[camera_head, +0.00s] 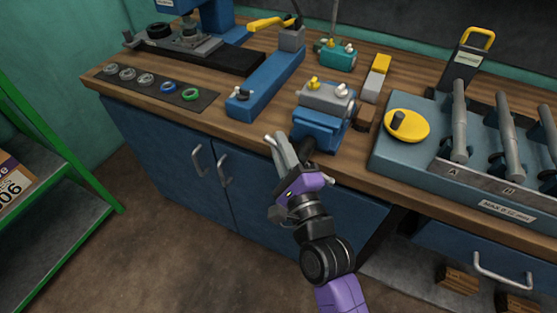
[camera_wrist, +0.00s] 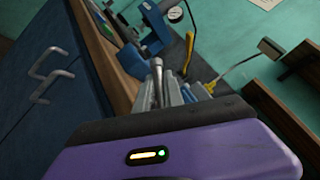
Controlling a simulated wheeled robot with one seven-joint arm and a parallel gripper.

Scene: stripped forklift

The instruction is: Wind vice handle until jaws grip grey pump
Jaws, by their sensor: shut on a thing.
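The blue vice (camera_head: 318,132) stands at the front edge of the bench. The grey pump (camera_head: 325,95), with a yellow and a silver fitting on top, sits at the top of the vice between its jaws. I cannot tell whether both jaws touch it. My gripper (camera_head: 280,148) is in front of the vice, just left of its dark screw end, and is shut on the vice handle. The handle shows in the wrist view as a metal bar with a rounded end (camera_wrist: 157,74). The fingers hide much of the handle in the head view.
A blue block-like fixture (camera_head: 268,84) stands left of the vice, beside a dark strip with several rings (camera_head: 150,86). A grey-blue test stand with a yellow knob (camera_head: 408,125) is close on the right. A teal pump (camera_head: 337,56) stands behind. Blue cabinet doors with handles are below.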

